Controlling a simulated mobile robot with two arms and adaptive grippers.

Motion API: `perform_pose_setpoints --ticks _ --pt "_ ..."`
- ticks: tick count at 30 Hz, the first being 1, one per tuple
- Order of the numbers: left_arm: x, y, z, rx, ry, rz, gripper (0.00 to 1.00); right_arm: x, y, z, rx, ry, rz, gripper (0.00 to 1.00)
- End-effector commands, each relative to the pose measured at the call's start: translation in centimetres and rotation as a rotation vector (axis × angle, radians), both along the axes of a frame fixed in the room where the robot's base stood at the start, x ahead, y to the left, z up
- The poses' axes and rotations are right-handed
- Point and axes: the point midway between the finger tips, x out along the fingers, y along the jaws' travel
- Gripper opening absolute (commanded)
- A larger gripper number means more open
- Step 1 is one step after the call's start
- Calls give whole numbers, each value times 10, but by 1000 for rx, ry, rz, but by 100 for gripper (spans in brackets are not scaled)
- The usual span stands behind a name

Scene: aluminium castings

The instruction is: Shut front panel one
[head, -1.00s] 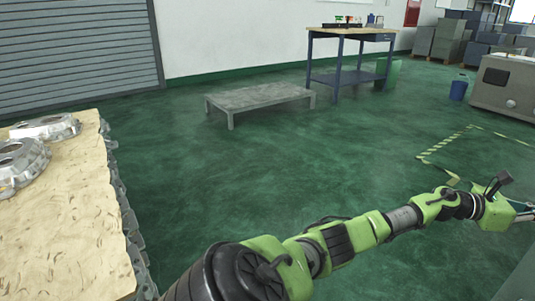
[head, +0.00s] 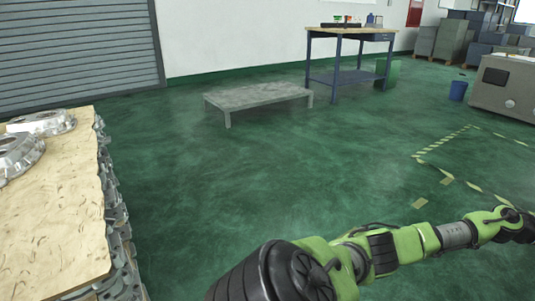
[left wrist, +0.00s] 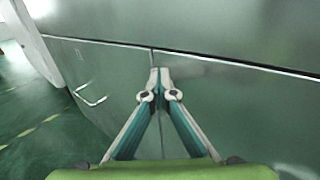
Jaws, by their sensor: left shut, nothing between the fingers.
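In the left wrist view a grey-green metal front fills the picture. A dark horizontal gap crosses it, and a short vertical seam runs below the gap. Left of the seam is a panel (left wrist: 112,82) with a bright bar handle (left wrist: 91,98); right of it is a plain panel (left wrist: 255,115). I cannot tell which is front panel one. My left gripper (left wrist: 160,73) is shut and empty, its fingertips together in front of the seam; contact cannot be told. In the head view my left arm leaves at the right edge, its gripper out of frame. My right gripper is not in view.
In the head view, castings (head: 40,122) lie on a board-topped stack (head: 60,215) at the left. A low grey platform (head: 258,97), a workbench (head: 350,33), a blue bin (head: 458,90) and a grey machine (head: 505,88) stand farther back. The green floor between is clear.

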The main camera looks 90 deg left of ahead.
Motion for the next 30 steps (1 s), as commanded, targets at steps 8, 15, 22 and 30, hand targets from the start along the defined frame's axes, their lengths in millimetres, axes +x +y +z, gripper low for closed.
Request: perform_pose_setpoints --ticks 8,15,22,30 --pt "6 -16 2 0 -3 -10 0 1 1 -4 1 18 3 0" --pt "6 -19 4 -1 -6 -15 0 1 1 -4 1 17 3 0" --pt "6 -20 5 -1 -7 -18 0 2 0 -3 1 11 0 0" --pt "2 -17 6 0 -8 -18 0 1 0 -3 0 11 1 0"
